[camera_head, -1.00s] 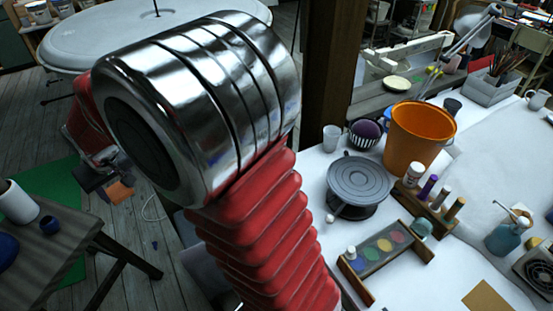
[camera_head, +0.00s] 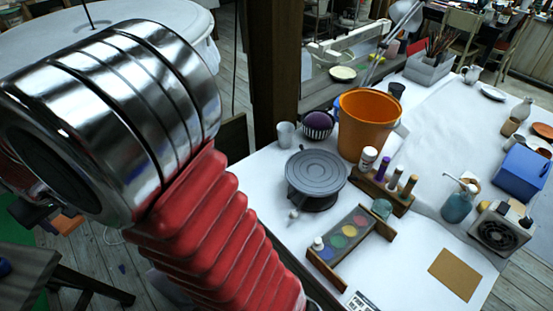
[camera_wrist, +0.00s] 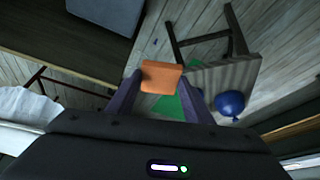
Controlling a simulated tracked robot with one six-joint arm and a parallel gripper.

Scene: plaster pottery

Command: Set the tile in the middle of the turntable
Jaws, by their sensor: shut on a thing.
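The orange tile (camera_wrist: 161,77) is held between the two fingers of my gripper (camera_wrist: 163,97) in the wrist view, above the wooden floor. In the head view the tile (camera_head: 67,222) shows at the lower left, partly hidden by my arm. The grey round turntable (camera_head: 315,174) stands on the white table, to the right of my arm. Its top has ring grooves and is bare. My gripper and the tile are well left of it, off the table.
An orange bucket (camera_head: 367,125) and a purple ball in a striped bowl (camera_head: 317,124) stand behind the turntable. A clear cup (camera_head: 285,134) is behind left. A bottle rack (camera_head: 381,188) and paint palette (camera_head: 347,233) lie right and in front. A small white-topped item (camera_head: 293,214) is near the turntable.

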